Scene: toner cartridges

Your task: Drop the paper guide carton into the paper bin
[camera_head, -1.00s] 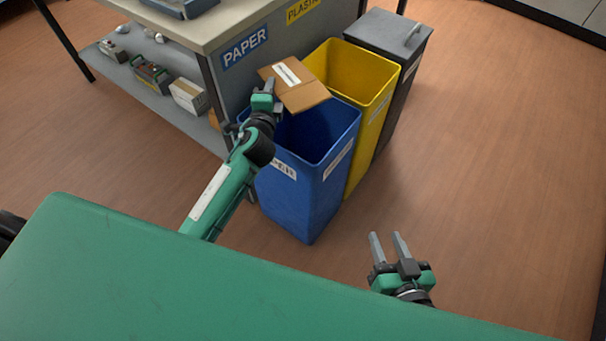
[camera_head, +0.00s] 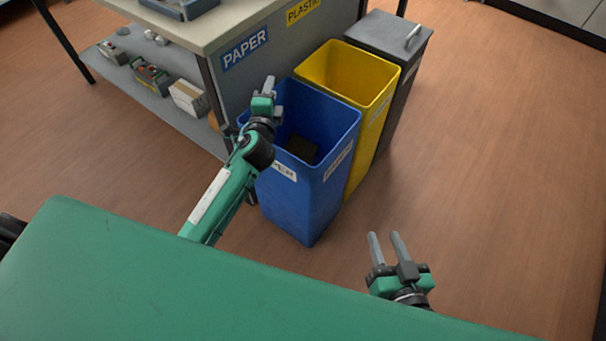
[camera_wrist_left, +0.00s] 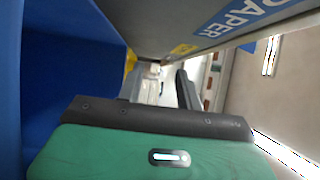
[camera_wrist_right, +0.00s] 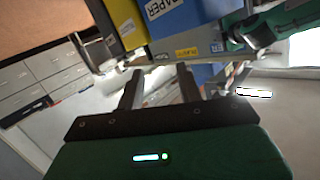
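The blue paper bin (camera_head: 312,205) stands on the floor at the centre of the head view, with its top open. A dark brownish shape (camera_head: 304,148), apparently the carton, is down inside it, mostly in shadow. My left gripper (camera_head: 272,94) is at the bin's back left rim. Its fingers are apart with nothing between them in the left wrist view (camera_wrist_left: 158,88), where the bin's blue wall (camera_wrist_left: 70,90) shows at left. My right gripper (camera_head: 386,240) is open and empty, in front of and right of the bin; it also shows in the right wrist view (camera_wrist_right: 158,85).
A yellow bin (camera_head: 345,72) and a dark grey lidded bin (camera_head: 385,35) stand behind the blue bin. A bench (camera_head: 215,25) with a PAPER sign (camera_head: 245,48) and a lower shelf holding boxes (camera_head: 188,97) is at the back left. The floor at right is clear.

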